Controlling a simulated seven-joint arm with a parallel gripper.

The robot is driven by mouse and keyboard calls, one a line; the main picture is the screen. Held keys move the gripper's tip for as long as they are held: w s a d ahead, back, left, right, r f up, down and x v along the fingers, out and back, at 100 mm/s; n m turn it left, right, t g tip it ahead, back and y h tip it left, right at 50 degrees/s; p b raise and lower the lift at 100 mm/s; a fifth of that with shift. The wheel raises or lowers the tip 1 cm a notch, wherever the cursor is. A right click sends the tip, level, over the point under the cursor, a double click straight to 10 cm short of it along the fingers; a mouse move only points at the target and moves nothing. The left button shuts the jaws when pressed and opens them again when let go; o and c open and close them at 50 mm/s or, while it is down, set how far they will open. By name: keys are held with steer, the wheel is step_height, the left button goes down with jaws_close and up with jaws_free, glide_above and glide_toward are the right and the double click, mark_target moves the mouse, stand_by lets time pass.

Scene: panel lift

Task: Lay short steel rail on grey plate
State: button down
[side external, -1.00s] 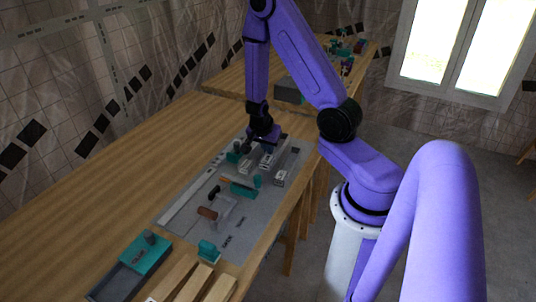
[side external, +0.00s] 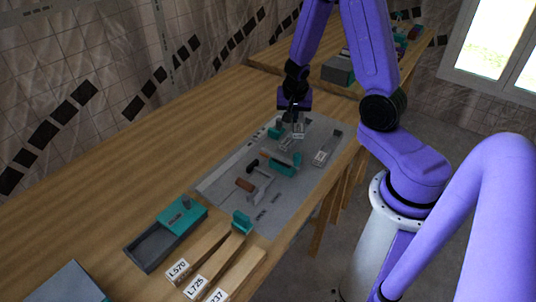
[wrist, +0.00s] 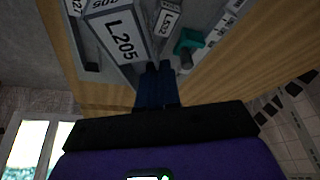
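In the side view my gripper (side external: 295,106) is above the far part of the flat grey plate (side external: 225,178). A steel rail marked L205 (side external: 298,130) is right under its fingers. In the wrist view this rail (wrist: 122,38) looks large and close, raised above its neighbours. Its near end is at my fingertips (wrist: 158,66), which are close together and seem shut on it; the contact itself is partly hidden. A smaller-looking rail, apparently L252 (wrist: 168,18), lies beside it. Another labelled rail (side external: 325,150) lies on the plate to the right.
A teal clamp (side external: 275,132) stands near the rails. A hammer (side external: 245,185) and other teal tools (side external: 283,165) lie mid-plate. Wooden bars (side external: 215,265), a teal-and-grey tray (side external: 150,247) and a grey block (side external: 70,285) are nearer. The table left of the plate is bare.

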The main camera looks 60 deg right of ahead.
steer(key=a+r+n+t+y, duration=0.2)
steer(key=a+n+y, duration=0.2)
steer(key=a+n, duration=0.85)
steer(key=n+g+y, duration=0.4)
steer(key=n, duration=1.4)
glide_above(213, 168)
steer(key=d, duration=0.2)
steer(key=shift+m, duration=0.25)
steer(key=f, duration=0.8)
steer(key=shift+s+f, duration=0.2)
steer(key=shift+s, duration=0.2)
steer(key=shift+w+f, duration=0.3)
steer(key=shift+f, duration=0.05)
steer(key=shift+w+a+f, duration=0.1)
steer(key=shift+w+f, duration=0.1)
steer(key=shift+f, duration=1.5)
steer(key=shift+f, duration=0.1)
